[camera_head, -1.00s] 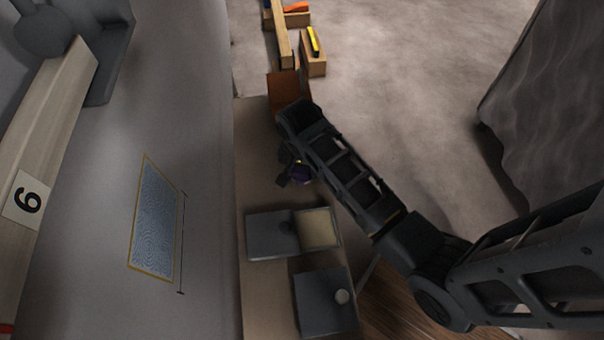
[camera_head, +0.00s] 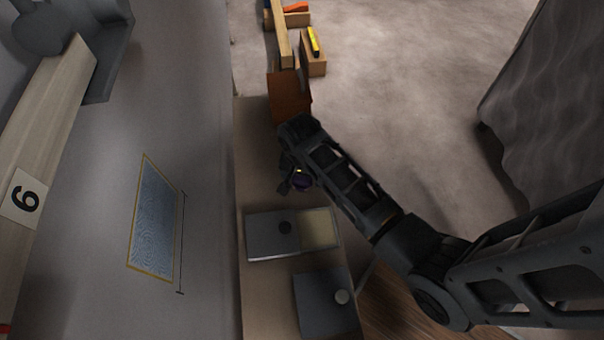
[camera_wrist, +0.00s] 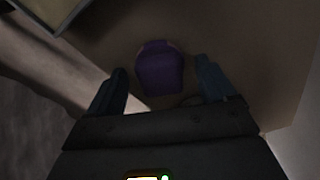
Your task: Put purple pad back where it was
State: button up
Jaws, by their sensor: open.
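The purple pad (camera_wrist: 160,68) lies on the bench top in the wrist view, between and a little beyond my fingertips. My gripper (camera_wrist: 163,82) is open, one finger on each side of the pad, with a gap on both sides. In the head view my gripper (camera_head: 285,186) is low over the bench, above the grey box. A dark purple spot shows at my wrist there, and I cannot tell whether it is the pad.
A grey-lidded box (camera_head: 265,238) with a pale open part (camera_head: 318,228) stands on the bench (camera_head: 256,150). A dark grey box (camera_head: 318,306) with a pale knob is nearer. An orange-brown block (camera_head: 290,98) is at the far end. A wall runs along the left.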

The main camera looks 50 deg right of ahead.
notch_tip(320, 180, up, 12)
jog(key=a+p, duration=0.1)
jog(key=shift+s+a, duration=0.15)
jog(key=shift+s, duration=0.1)
dwell(0.4)
jog(key=n+t, duration=0.3)
send_near(301, 181)
jog(key=s+a, duration=0.2)
jog(key=s+a+r+n+t, duration=0.2)
jog(key=s+a+n+t, duration=0.25)
jog(key=s, duration=0.35)
jog(key=s+a+r+n+t, duration=0.1)
jog(key=s+r+n+t, duration=0.1)
jog(key=r, duration=0.4)
jog(key=s+a+r+n+t, duration=0.2)
jog(key=s+r, duration=0.3)
jog(key=r, duration=0.2)
jog(key=s+a+r+n+t+y, duration=0.1)
jog(key=s+r+n+t, duration=0.1)
jog(key=r, duration=0.5)
jog(key=s+t, duration=0.1)
jog(key=s, duration=0.1)
jog(key=shift+s+a, duration=0.25)
jog(key=shift+a, duration=0.05)
